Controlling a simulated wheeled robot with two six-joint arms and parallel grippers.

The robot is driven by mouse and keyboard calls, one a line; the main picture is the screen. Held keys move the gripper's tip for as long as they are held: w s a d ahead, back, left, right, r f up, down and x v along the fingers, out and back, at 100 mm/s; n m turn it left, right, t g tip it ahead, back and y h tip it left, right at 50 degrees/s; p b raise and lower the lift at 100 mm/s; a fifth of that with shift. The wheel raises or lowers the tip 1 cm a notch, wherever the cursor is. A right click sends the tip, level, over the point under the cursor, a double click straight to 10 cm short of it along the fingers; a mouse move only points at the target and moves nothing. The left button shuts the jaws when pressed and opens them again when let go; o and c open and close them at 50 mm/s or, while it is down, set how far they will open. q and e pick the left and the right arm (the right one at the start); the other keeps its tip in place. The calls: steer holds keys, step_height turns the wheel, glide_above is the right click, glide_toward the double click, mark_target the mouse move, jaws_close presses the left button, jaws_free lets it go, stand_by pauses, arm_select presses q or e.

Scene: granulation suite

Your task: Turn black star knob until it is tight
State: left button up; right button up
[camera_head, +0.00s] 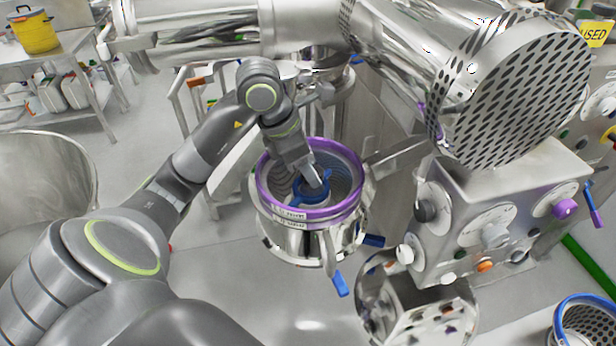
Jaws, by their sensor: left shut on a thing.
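My left gripper (314,180) reaches down from above into a round steel vessel (290,240) with a purple rim (262,190). Its jaws are shut on a blue hub-like part (312,197) with short arms at the vessel's centre. The fingertips partly cover this part, so its full shape is hidden. I see no black star knob in the jaws. A dark round knob (426,210) sits on the left side of the steel control box, well right of the gripper; I cannot tell if it is star-shaped. My right gripper is not in view.
The steel control box (470,255) with dials and a purple knob (564,208) stands at right. A large perforated cylinder (520,85) hangs above it. A blue handle (341,284) sticks out below the vessel. A yellow pot (34,32) stands on a table at back left.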

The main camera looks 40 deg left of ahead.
arm_select(q)
steer(key=shift+w+a+f+m+h+b, duration=0.1)
steer(key=shift+f+m+h+b, duration=0.2)
steer(key=shift+m+b, duration=0.7)
steer(key=shift+r+m+g, duration=0.2)
steer(key=shift+m+g, duration=0.2)
steer(key=shift+m, duration=0.1)
steer(key=shift+r+m+h, duration=0.2)
steer(key=shift+m+h, duration=0.1)
steer(key=shift+m, duration=0.1)
steer(key=m+g+p, duration=0.1)
steer(key=m+p, duration=0.2)
steer(key=p, duration=0.3)
steer(key=shift+w+r, duration=0.1)
steer(key=shift+r, duration=0.05)
steer(key=shift+f+m+g+h+p, duration=0.2)
steer(key=shift+m+g+h+p, duration=0.15)
steer(key=shift+m+p, duration=0.45)
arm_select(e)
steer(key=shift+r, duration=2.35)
arm_select(q)
steer(key=o, duration=1)
steer(key=shift+w, duration=0.1)
steer(key=shift+a, duration=0.1)
